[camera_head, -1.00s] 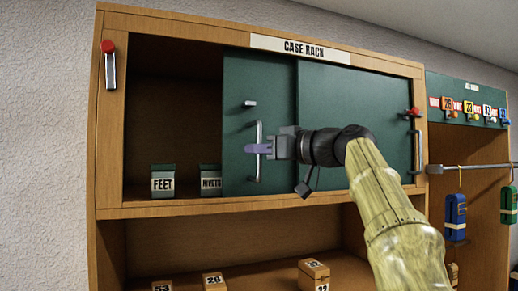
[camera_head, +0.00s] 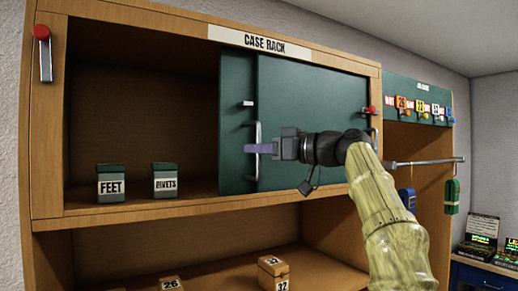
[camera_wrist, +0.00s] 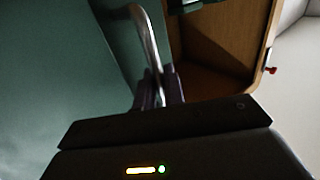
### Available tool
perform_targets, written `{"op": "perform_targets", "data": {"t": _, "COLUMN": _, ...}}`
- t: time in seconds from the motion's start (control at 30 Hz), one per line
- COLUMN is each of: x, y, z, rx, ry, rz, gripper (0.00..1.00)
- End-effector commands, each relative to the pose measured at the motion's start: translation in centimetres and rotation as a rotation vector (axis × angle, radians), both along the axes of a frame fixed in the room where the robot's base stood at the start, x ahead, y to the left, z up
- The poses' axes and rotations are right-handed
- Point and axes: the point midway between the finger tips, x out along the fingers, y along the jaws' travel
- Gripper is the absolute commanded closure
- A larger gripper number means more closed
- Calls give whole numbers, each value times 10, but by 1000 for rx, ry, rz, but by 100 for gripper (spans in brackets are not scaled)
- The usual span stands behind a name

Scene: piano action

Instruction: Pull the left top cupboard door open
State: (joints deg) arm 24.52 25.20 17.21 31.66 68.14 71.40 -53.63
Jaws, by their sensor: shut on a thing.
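The left top cupboard door (camera_head: 236,125) is a dark green sliding panel. It stands well to the right, partly behind the right green door (camera_head: 312,100), leaving a wide opening at the cupboard's left. Its upright metal handle (camera_head: 257,172) is by the right door's left edge. My gripper (camera_head: 258,148), with purple fingers, is shut on this handle at mid-height. In the wrist view, the handle (camera_wrist: 147,38) passes between the fingers (camera_wrist: 161,88), beside the green door panel (camera_wrist: 45,75).
Boxes marked FEET (camera_head: 111,183) and RIVETS (camera_head: 165,181) stand inside the opening. A red-knobbed lever (camera_head: 43,55) is on the left post, another red knob (camera_head: 370,110) on the right. Numbered boxes (camera_head: 273,270) sit on the shelf below.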

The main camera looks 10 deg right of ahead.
Motion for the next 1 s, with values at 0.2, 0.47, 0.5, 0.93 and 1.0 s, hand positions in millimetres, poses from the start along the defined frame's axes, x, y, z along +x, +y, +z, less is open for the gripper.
{"op": "perform_targets", "data": {"t": 0.2, "x": -2, "y": 1, "z": 5, "rx": 6, "ry": -9, "rz": -1, "gripper": 78}}
{"op": "perform_targets", "data": {"t": 0.47, "x": -1, "y": -1, "z": 2, "rx": 3, "ry": -5, "rz": -2, "gripper": 75}}
{"op": "perform_targets", "data": {"t": 0.5, "x": -1, "y": -1, "z": 2, "rx": 3, "ry": -3, "rz": -3, "gripper": 75}}
{"op": "perform_targets", "data": {"t": 0.93, "x": -33, "y": -46, "z": -1, "rx": 2, "ry": -5, "rz": -7, "gripper": 75}}
{"op": "perform_targets", "data": {"t": 1.0, "x": -41, "y": -58, "z": -1, "rx": 2, "ry": -5, "rz": -7, "gripper": 75}}
